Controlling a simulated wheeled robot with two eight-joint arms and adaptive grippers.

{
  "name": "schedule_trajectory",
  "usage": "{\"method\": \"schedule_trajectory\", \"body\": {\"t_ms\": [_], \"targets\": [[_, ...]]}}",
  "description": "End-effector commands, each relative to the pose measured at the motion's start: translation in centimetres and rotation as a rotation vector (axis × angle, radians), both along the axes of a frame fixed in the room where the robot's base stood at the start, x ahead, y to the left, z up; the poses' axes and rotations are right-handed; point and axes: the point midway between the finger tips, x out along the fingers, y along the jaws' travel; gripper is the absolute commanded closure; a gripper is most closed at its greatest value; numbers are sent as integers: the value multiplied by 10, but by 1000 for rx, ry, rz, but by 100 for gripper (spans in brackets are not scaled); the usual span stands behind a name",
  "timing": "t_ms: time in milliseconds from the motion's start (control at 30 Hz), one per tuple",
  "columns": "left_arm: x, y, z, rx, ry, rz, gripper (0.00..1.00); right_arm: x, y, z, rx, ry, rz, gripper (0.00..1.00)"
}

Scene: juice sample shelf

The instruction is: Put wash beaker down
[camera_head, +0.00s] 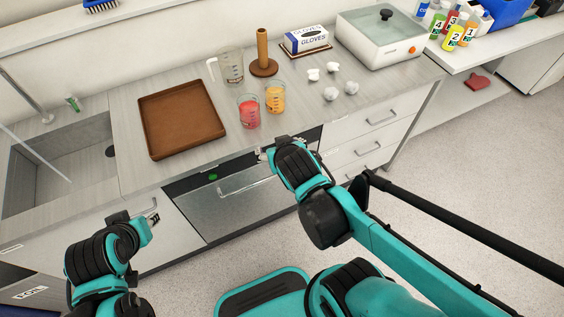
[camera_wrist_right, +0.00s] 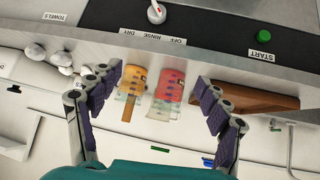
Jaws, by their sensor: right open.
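Two beakers stand upright on the counter, one with red liquid (camera_head: 250,111) and one with orange liquid (camera_head: 275,97). A clear jug with a white handle (camera_head: 232,65) stands behind them; I cannot tell which vessel is the wash beaker. The right wrist view shows the red beaker (camera_wrist_right: 171,84) and the orange beaker (camera_wrist_right: 133,82) beyond my right gripper (camera_wrist_right: 160,80), whose fingers are spread wide with nothing between them. In the head view my right gripper (camera_head: 267,153) is at the counter's front edge, apart from the beakers. My left gripper (camera_head: 152,216) is low at the left, its fingers unclear.
A brown tray (camera_head: 181,150) lies left of the beakers, beside the sink (camera_head: 75,150). Behind are a wooden post stand (camera_head: 263,68), a glove box (camera_head: 306,39) and a lidded bath (camera_head: 380,45). Several crumpled white balls (camera_head: 331,94) lie right of the beakers. Numbered bottles (camera_head: 455,36) stand far right.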

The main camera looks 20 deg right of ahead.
Motion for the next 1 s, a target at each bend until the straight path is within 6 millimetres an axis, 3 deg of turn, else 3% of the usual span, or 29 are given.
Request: {"method": "schedule_trajectory", "body": {"t_ms": [100, 300, 1000], "targets": [[0, 0, 0, 0, 0, 0, 68, -37, 3, 4, 31, 102, 48, 23], [0, 0, 0, 0, 0, 0, 68, -70, 14, 8, 69, 183, 122, 23], [1, 1, 2, 0, 2, 2, 68, -73, 15, 10, 72, 190, 133, 23]]}}
